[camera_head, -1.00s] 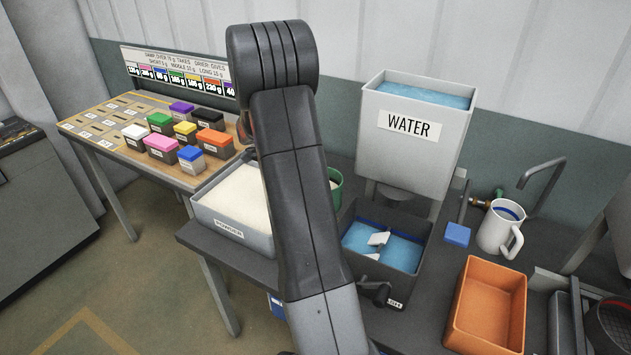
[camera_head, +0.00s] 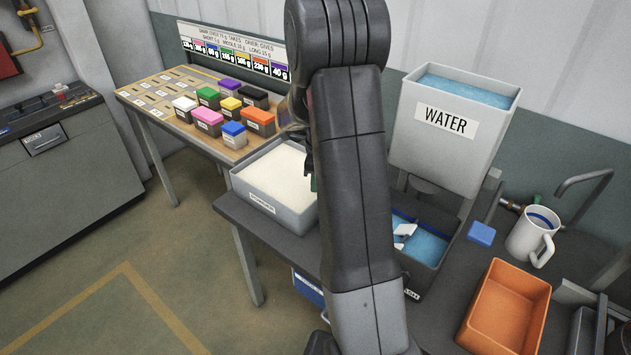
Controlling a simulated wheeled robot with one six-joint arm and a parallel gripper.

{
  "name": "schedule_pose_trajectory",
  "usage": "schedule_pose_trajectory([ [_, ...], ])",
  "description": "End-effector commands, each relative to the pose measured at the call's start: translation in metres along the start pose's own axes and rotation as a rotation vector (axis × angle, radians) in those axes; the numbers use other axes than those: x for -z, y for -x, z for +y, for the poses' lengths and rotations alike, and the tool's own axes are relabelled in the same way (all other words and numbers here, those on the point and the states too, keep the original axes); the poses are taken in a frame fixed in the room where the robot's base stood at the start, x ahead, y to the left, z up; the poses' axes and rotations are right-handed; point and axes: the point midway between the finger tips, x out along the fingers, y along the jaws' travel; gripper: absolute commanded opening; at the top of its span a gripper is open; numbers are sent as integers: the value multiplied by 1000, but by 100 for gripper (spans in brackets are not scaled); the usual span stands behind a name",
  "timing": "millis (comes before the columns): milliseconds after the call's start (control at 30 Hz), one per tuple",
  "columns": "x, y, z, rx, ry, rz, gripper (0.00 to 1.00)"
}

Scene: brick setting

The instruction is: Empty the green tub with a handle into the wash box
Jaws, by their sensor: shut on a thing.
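The wash box (camera_head: 455,250) is a dark box on the bench, right of my arm. It holds blue water with white pieces in it, and my arm covers its left part. Only a green sliver of the green tub (camera_head: 314,181) shows at the left edge of my arm, over the powder box. Its handle and contents are hidden. My gripper (camera_head: 307,168) is mostly hidden behind my arm, with a small dark part showing by the green sliver. It is shut on the tub.
A powder box (camera_head: 262,200) of white powder stands left of my arm. A WATER tank (camera_head: 430,150) stands behind the wash box. An orange tray (camera_head: 507,305), a blue block (camera_head: 481,234) and a white jug (camera_head: 530,236) are at the right. Coloured-lid boxes (camera_head: 208,120) stand on the left table.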

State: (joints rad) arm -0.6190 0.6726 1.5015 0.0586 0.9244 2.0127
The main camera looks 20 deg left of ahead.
Motion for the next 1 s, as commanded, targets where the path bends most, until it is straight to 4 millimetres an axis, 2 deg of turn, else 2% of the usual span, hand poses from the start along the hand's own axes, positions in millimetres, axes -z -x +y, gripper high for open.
schedule_pose_trajectory([
  [1000,11,29,3,54,1,-162,0],
])
